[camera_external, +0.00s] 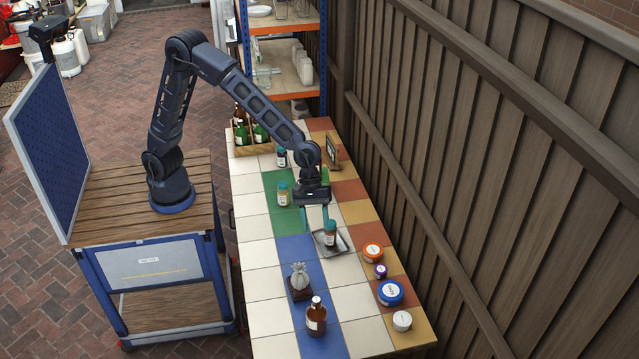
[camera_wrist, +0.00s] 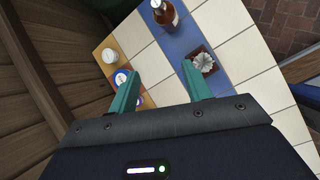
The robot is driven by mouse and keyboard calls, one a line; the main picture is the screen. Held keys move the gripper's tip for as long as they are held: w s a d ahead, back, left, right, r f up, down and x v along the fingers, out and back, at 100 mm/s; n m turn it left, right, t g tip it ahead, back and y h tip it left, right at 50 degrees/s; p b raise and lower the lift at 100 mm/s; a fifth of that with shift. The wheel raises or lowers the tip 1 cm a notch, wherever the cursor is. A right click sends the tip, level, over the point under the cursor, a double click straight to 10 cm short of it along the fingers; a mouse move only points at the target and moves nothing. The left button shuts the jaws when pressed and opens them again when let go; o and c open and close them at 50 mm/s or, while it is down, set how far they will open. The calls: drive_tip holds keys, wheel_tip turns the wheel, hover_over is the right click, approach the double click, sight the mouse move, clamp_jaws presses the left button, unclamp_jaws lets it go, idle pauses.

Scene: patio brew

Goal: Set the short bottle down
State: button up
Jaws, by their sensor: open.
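A short bottle with a teal cap (camera_external: 330,235) stands upright on a small grey tray (camera_external: 346,243) on the tiled table. My gripper (camera_external: 315,222) is open, with its fingers pointing down just above and beside that bottle in the external view. I cannot tell whether a finger touches it. In the wrist view the open fingers (camera_wrist: 158,92) have a clear gap with no bottle visible between them. Two similar small bottles stand farther back, one at the green tiles' edge (camera_external: 283,194) and one behind it (camera_external: 281,157).
A potted plant (camera_external: 299,282) and a brown bottle (camera_external: 316,318) stand on the blue tiles. Lidded jars, including an orange one (camera_external: 373,252) and a blue one (camera_external: 390,292), line the fence side. A bottle crate (camera_external: 252,149) is at the back. Pale tiles between are bare.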

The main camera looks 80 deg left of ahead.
drive_tip(key=s+a+r+m+t+y, duration=0.15)
drive_tip(key=a+r, duration=0.35)
drive_tip(key=a, duration=0.5)
drive_tip(key=s+a+r+m, duration=0.3)
drive_tip(key=a+r, duration=0.1)
drive_tip(key=a, duration=0.6)
drive_tip(key=s+a+r+m+t+y, duration=0.15)
drive_tip(key=a+r, duration=0.35)
drive_tip(key=a, duration=0.6)
drive_tip(key=s+a+f+m+t+y, duration=0.1)
drive_tip(key=s+a+m+y, duration=0.2)
drive_tip(key=s+a, duration=1.7)
drive_tip(key=shift+s+a+f+m+t, duration=0.3)
drive_tip(key=shift+a+m, duration=0.8)
drive_tip(key=shift+m, duration=1)
